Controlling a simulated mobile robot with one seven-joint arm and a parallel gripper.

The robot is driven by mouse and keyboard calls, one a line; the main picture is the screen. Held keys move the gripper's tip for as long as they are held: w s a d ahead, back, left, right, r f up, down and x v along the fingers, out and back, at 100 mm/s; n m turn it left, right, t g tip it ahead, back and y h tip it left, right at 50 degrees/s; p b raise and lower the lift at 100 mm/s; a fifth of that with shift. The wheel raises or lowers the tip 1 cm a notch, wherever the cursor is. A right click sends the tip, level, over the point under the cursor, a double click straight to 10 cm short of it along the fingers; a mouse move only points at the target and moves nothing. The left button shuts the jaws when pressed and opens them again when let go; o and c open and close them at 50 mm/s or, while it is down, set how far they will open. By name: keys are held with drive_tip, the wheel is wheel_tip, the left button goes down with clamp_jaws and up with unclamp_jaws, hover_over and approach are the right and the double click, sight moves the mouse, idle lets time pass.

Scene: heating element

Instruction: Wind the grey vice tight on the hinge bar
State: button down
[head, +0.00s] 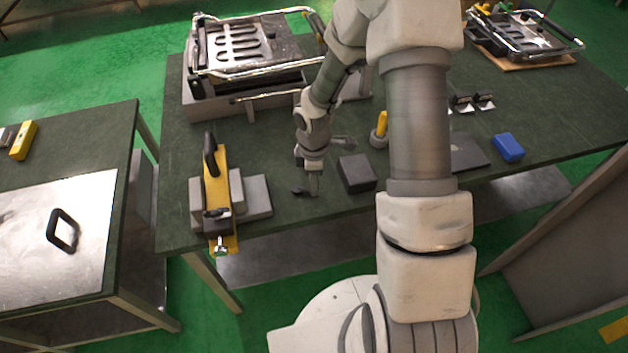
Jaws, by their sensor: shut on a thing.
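My gripper (314,190) points down at the front of the green-topped bench. Its fingers are close together on a small dark piece (298,191) at bench level; its shape is too small to make out. Grey blocks (256,194) sit left of my gripper under a yellow clamp (216,180) with a black handle. I cannot tell which grey part is the vice.
A dark grey block (357,173) stands just right of my gripper. A yellow-handled tool (380,128), a blue block (508,147) and a flat dark plate (466,152) lie further right. A second appliance (520,38) is at the back right. My arm hides the bench's middle.

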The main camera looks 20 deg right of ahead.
drive_tip(key=m+b, duration=0.1)
drive_tip(key=m, duration=0.1)
drive_tip(key=s+a+m+b, duration=0.1)
drive_tip(key=m, duration=0.1)
drive_tip(key=shift+s+f+m, duration=0.1)
drive_tip(key=shift+s+m, duration=0.1)
drive_tip(key=shift+m, duration=0.1)
drive_tip(key=m, duration=0.1)
drive_tip(key=a+m+b, duration=0.1)
drive_tip(key=m, duration=0.1)
drive_tip(key=s+m+b, duration=0.1)
drive_tip(key=shift+a+m, duration=0.3)
drive_tip(key=shift+a, duration=0.05)
drive_tip(key=m, duration=0.1)
drive_tip(key=a+m+b, duration=0.1)
drive_tip(key=m, duration=0.2)
drive_tip(key=shift+a+m, duration=0.3)
drive_tip(key=shift+a, duration=0.05)
drive_tip(key=shift+w+a+m+b, duration=0.1)
drive_tip(key=shift+a+m+b, duration=0.2)
drive_tip(key=shift+m, duration=0.6)
drive_tip(key=shift+a+m+b, duration=0.15)
drive_tip(key=shift+a+m, duration=0.2)
drive_tip(key=shift+m, duration=0.55)
drive_tip(key=c, duration=0.6)
unclamp_jaws()
